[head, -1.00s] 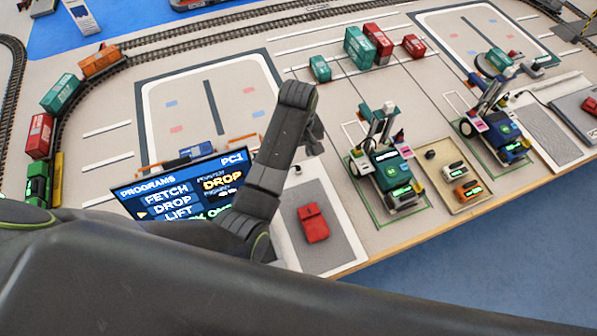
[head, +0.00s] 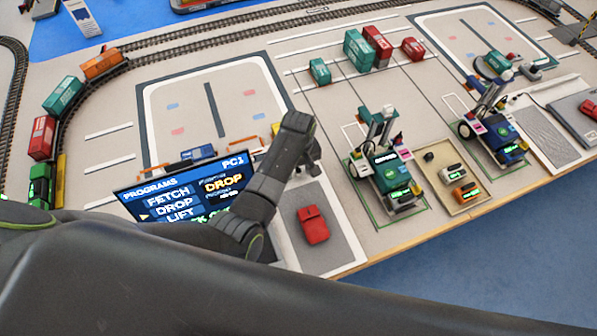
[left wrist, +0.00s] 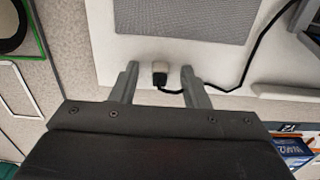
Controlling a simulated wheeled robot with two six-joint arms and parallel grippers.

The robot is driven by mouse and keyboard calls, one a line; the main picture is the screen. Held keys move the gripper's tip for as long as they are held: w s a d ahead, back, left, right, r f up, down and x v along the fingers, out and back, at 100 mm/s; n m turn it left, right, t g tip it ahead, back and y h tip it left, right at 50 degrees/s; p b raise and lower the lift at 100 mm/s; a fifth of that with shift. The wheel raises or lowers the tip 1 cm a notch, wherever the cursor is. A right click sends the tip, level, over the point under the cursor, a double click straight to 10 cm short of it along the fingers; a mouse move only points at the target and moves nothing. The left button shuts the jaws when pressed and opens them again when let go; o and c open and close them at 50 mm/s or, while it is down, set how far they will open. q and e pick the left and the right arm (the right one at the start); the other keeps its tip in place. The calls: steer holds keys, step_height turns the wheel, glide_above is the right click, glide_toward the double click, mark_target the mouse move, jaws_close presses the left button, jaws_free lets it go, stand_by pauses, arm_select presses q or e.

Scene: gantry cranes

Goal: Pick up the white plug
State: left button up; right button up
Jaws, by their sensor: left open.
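The white plug (left wrist: 160,68) shows in the left wrist view, with a black part at its near end. It lies on a white board (left wrist: 110,40) beside a grey pad. My left gripper (left wrist: 159,73) is open, with one finger on each side of the plug and a visible gap on both sides. I cannot tell how high the fingers are above the board. In the head view my left gripper (head: 310,165) is mostly hidden by its own arm, and the plug cannot be made out there. My right gripper is not in view.
A black cable (left wrist: 253,55) curves over the board to the right of the plug. A program screen (head: 185,195) stands left of my arm; a green crane model (head: 390,170) stands to the right.

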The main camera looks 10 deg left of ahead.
arm_select(q)
jaws_close()
steer(key=shift+r, duration=0.15)
